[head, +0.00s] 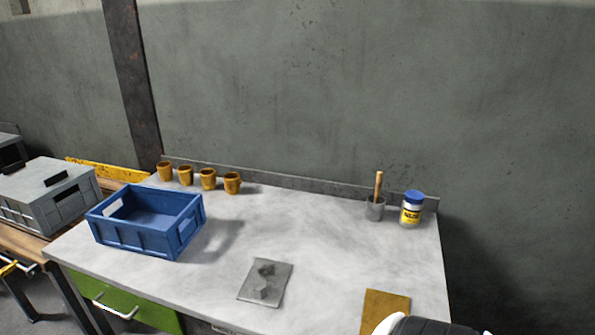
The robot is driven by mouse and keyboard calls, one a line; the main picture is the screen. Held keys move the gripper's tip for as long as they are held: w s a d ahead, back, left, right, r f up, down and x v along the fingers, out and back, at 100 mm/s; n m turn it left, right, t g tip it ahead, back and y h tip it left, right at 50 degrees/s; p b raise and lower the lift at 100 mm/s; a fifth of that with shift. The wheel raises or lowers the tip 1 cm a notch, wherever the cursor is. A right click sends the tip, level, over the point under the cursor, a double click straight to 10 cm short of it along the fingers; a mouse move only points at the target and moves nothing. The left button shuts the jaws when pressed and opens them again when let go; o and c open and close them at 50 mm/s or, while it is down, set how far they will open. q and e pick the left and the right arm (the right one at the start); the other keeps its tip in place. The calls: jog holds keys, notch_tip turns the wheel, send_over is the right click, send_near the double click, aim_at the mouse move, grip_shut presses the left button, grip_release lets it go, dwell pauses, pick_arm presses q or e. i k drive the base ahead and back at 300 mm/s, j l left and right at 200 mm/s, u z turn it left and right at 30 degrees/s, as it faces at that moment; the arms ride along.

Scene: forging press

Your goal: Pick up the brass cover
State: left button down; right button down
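Several brass-coloured, cup-shaped pieces stand upright in a slanting row at the back left of the light grey bench (330,245). They match the brass cover best, and the nearest one on the right end (232,183) is fully visible. The others, a third piece (208,179), a second (185,175) and the leftmost (164,171), stand apart from it. Neither of my grippers shows. A white and black part of my own arm enters at the bottom right edge, in front of a flat brown-yellow pad (385,303).
A blue open crate (150,235) stands at the left of the bench, in front of the brass pieces. A grey stained plate (265,281) lies front centre. A cup with a wooden-handled tool (376,207) and a blue-lidded jar (411,210) stand back right. The bench middle is clear.

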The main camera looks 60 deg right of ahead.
aim_at(378, 304)
jog(key=z, duration=2.45)
jog(key=u, duration=0.25)
jog(key=l+u, duration=0.6)
jog(key=u, duration=0.2)
jog(key=k+l+u, duration=0.15)
jog(key=l+u, duration=0.25)
jog(key=j, duration=0.1)
